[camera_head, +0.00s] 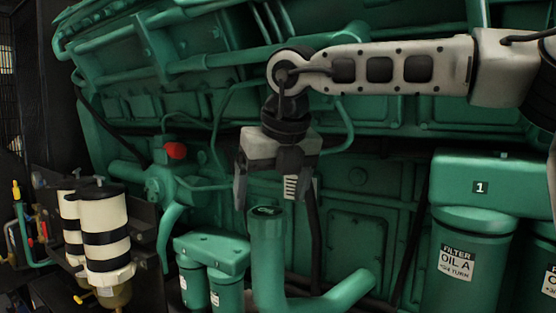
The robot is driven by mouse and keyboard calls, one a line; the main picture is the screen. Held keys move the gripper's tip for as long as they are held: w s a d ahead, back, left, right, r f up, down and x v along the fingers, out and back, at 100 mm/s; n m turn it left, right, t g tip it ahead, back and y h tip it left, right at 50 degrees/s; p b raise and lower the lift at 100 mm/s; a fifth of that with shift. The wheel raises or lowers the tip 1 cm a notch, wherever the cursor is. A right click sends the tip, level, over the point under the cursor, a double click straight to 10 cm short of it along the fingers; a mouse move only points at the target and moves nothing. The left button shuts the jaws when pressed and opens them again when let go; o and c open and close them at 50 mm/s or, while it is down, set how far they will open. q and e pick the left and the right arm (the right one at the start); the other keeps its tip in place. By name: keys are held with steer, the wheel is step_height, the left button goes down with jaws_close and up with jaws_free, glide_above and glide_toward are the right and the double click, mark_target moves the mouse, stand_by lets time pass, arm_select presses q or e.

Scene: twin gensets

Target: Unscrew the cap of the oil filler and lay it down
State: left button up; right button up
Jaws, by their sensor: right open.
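The oil filler (268,255) is a thick green upright pipe at the lower middle of the head view, with a side branch bending right. A dark green cap (266,211) sits on its top. My right gripper (272,203) comes in from the right on a pale grey arm and points down. Its two fingers are spread apart, above and to either side of the cap. The picture does not show clearly whether either finger touches the cap. My left gripper is not in view.
Small green filters (211,282) stand just left of the filler. Larger green filters (464,260) marked "FILTER OIL A" stand at right. White-and-black canisters (105,232) are at left. The green engine (345,205) fills the space behind.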

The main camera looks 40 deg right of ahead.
mark_target(268, 211)
steer(key=shift+x, duration=1.6)
steer(key=c, duration=1.1)
steer(key=n+p, duration=0.1)
steer(key=n+y+p, duration=0.1)
steer(key=n, duration=0.1)
steer(key=shift+d+r, duration=0.15)
steer(key=shift+r, duration=0.15)
steer(key=shift+n+y+p, duration=0.3)
steer(key=shift+n+p, duration=0.1)
steer(key=shift+n, duration=0.2)
steer(key=shift+w+f, duration=0.1)
steer(key=shift+f, duration=0.05)
